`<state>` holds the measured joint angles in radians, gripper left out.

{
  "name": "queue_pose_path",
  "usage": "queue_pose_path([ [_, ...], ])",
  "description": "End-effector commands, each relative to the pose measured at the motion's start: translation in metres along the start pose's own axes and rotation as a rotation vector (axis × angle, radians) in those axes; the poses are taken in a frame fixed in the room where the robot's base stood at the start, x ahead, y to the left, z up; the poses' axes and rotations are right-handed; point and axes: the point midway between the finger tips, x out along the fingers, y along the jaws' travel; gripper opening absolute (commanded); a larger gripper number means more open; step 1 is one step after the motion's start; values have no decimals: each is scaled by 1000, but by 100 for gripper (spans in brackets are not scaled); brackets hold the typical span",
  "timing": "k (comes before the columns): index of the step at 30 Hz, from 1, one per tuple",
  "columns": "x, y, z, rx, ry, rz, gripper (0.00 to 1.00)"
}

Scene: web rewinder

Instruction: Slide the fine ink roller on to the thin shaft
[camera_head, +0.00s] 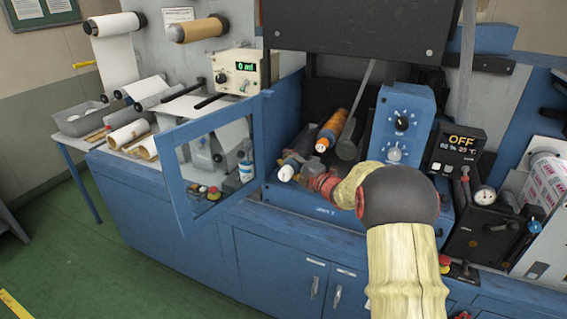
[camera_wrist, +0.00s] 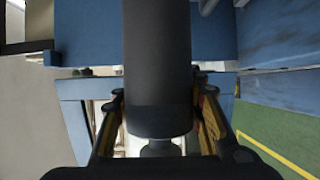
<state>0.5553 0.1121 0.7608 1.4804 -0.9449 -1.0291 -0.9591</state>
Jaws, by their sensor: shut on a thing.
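My gripper (camera_head: 322,184) is inside the open bay of the blue machine, at its lower front. In the wrist view its two fingers (camera_wrist: 158,122) are shut on a dark grey roller (camera_wrist: 158,65), one on each side near its lower end. A narrower collar or stub (camera_wrist: 160,148) shows below that end. I take this for the fine ink roller. In the head view a dark round part (camera_head: 347,149) lies just above my gripper; I cannot tell if it is the held roller. I cannot make out the thin shaft or any contact with it.
A blue control box (camera_head: 402,125) stands to the right. A blue-framed door (camera_head: 178,190) hangs open at the left. Loose rolls (camera_head: 130,135) lie on the left bench.

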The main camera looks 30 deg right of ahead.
Motion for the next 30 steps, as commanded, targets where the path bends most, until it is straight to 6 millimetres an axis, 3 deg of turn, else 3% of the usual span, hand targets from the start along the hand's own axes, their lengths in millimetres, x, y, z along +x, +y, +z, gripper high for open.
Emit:
queue_pose_path([
  [30, 24, 2, 48, -2, 0, 3, 2],
])
